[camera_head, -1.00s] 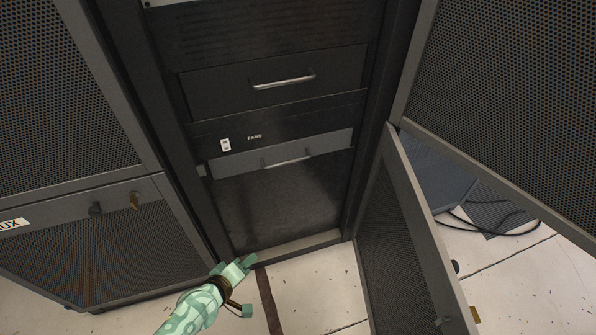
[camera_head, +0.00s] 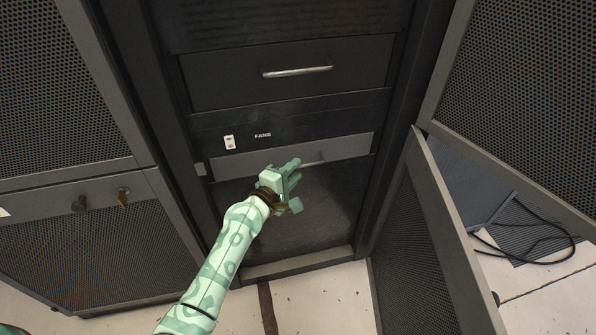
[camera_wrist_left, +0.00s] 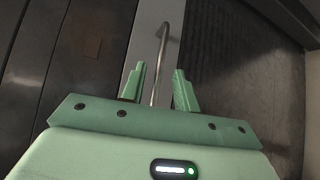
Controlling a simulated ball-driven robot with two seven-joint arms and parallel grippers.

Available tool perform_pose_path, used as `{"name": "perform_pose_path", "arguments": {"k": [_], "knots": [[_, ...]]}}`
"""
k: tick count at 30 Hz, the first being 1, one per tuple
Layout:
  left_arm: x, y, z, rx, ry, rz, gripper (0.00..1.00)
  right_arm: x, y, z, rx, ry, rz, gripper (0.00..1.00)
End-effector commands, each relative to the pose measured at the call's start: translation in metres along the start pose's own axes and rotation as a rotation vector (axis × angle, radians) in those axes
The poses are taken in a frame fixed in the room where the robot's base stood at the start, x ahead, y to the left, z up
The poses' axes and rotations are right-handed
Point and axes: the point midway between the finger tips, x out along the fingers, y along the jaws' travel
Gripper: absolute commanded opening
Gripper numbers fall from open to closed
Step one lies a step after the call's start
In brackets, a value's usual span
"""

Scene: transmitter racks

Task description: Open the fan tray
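The fan tray (camera_head: 235,165) is a grey panel low in the open rack, under a dark strip marked FANS (camera_head: 263,135). Its front looks flush with the rack. Its metal bar handle (camera_head: 314,163) is partly hidden behind my left gripper (camera_head: 292,176) in the head view. In the left wrist view, the handle (camera_wrist_left: 163,50) runs between the two green fingers of my left gripper (camera_wrist_left: 158,88). The fingers are apart, with a gap on each side of the bar. My right gripper is not in view.
Above is a dark drawer (camera_head: 225,82) with its own handle (camera_head: 298,71). An open mesh door (camera_head: 415,240) stands to the right of the rack. A closed mesh cabinet (camera_head: 100,245) is on the left. Cables (camera_head: 545,258) lie on the floor at right.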

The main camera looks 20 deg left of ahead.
Motion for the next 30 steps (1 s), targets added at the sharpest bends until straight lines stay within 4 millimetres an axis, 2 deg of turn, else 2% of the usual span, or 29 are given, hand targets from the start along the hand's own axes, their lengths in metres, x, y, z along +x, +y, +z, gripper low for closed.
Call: {"name": "perform_pose_path", "arguments": {"k": [4, 14, 17, 18, 26, 30], "knots": [[0.015, -0.002, 0.0, 0.0, 0.0, -0.001, 0.31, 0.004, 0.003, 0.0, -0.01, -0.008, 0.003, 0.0], [0.018, 0.001, 0.0, 0.002, 0.0, 0.0, 0.31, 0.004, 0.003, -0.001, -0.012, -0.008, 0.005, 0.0], [0.018, 0.0, 0.0, 0.002, 0.0, 0.0, 0.03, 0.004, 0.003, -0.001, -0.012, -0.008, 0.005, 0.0], [0.018, 0.0, 0.0, 0.002, 0.0, 0.0, 0.0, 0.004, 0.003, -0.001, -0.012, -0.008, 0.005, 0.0], [0.014, -0.001, 0.003, 0.002, -0.001, -0.002, 0.0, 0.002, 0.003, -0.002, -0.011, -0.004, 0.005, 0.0], [0.002, -0.002, 0.016, 0.002, -0.001, -0.001, 0.0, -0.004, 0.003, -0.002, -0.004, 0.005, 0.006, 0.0]]}}
